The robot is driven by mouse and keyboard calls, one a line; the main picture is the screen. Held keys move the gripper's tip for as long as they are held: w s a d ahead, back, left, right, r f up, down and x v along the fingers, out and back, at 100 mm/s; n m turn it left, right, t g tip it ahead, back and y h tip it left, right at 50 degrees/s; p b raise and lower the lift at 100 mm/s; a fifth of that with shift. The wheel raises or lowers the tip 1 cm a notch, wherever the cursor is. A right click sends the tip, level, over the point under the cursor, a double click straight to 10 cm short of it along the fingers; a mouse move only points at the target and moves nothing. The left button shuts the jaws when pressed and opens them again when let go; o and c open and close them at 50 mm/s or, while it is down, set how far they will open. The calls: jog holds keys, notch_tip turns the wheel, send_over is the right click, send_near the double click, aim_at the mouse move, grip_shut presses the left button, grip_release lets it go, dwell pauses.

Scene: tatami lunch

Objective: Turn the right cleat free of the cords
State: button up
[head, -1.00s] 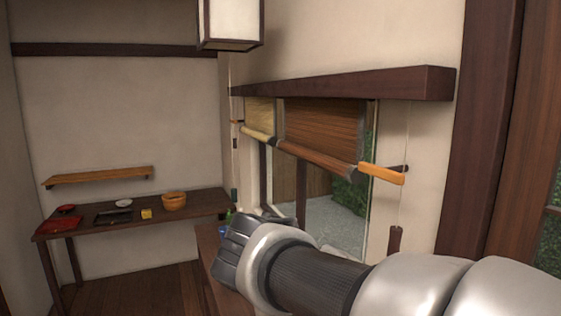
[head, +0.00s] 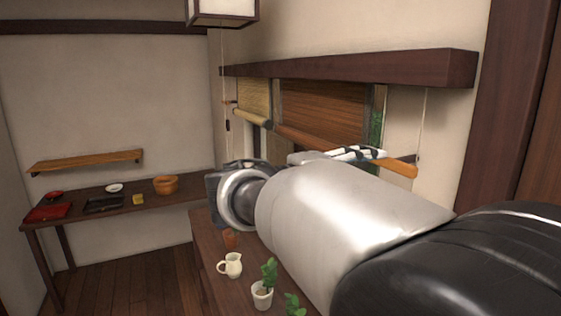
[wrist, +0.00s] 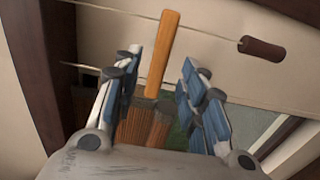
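The right cleat (head: 402,167), an orange wooden bar, sticks out beside the right end of the brown blind; in the wrist view the cleat (wrist: 163,55) stands between my fingers. My gripper (wrist: 161,60) is open around it, one finger on each side with visible gaps. In the head view my gripper (head: 358,153) reaches the cleat and hides its left part. A thin pale cord (head: 424,120) hangs from the beam to near the cleat's right end. The wrist view shows two thin cords, one ending in a dark brown pull (wrist: 262,48). Whether they touch the cleat is unclear.
The brown blind (head: 325,105) and a lighter blind (head: 255,98) hang under a dark beam (head: 350,68). Below my arm, a bench holds a white jug (head: 231,265) and potted plants (head: 262,292). A table with dishes stands at the back left.

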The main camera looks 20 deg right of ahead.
aim_at(386, 164)
jog(key=d, duration=0.6)
jog(key=shift+w+d, duration=0.3)
grip_shut()
